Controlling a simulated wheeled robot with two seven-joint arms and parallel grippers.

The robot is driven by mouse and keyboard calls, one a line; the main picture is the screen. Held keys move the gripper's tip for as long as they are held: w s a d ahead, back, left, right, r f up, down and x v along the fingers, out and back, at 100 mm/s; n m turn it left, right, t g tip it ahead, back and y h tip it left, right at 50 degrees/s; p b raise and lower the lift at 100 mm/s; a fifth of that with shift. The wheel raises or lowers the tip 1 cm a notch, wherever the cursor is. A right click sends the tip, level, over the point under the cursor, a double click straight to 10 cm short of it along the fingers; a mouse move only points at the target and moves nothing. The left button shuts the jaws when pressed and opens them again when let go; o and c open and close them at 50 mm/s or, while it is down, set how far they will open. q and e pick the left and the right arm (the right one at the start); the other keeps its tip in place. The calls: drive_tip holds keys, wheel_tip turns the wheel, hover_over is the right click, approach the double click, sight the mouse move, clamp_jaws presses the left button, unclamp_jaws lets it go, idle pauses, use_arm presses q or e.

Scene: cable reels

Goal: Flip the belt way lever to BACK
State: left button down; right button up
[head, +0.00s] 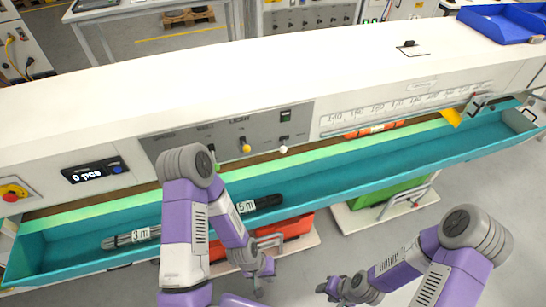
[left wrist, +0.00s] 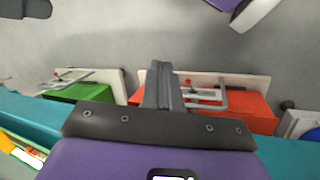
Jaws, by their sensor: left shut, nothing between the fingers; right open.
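The grey control panel (head: 225,140) on the white machine carries small levers under labels too small to read surely. A yellow-knobbed lever (head: 245,148) is in its middle and a white-knobbed lever (head: 283,149) to the right. A green knob (head: 216,166) shows partly behind my left arm. I cannot tell which is the belt way lever or how it is set. My left gripper (head: 262,283) is shut and empty, low in front of the teal trough, away from the panel; its fingers fill the middle of the left wrist view (left wrist: 162,85). My right gripper (head: 328,291) is open and empty at the bottom.
The teal trough (head: 340,175) runs along the machine, holding dark cable pieces tagged 3 m (head: 122,241) and 5 m (head: 268,202). Red (head: 295,228) and green (head: 380,193) crates stand below on carts. A counter (head: 95,173) reads 0 pcs; a red stop button (head: 10,197) is far left.

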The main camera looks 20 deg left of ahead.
use_arm(q)
wheel_tip(320, 180, down, 5)
drive_tip(key=w+n+g+h+b, duration=0.2)
drive_tip(key=w+n+h+b, duration=0.1)
drive_tip(key=n+b, duration=0.25)
drive_tip(key=w+r+n+t+h+b, duration=0.2)
drive_tip(key=w+n+t+h+b, duration=0.25)
drive_tip(key=w+n+h, duration=0.55)
drive_tip(key=w+a+r+n+t+b, duration=0.3)
drive_tip(key=w+a+r+n+t, duration=0.1)
drive_tip(key=w+a+r+t, duration=0.2)
drive_tip(key=w+a+r+n+t+y+b, duration=0.1)
drive_tip(key=w+a+r+n+t, duration=0.3)
drive_tip(key=w+a+t, duration=0.4)
drive_tip(key=w+a+r+b, duration=0.1)
drive_tip(key=a, duration=0.2)
drive_tip(key=shift+w+a+r+n+t+b, duration=0.15)
drive_tip(key=shift+a+r+n+t+b, duration=0.15)
drive_tip(key=shift+r+n+t+b, duration=0.1)
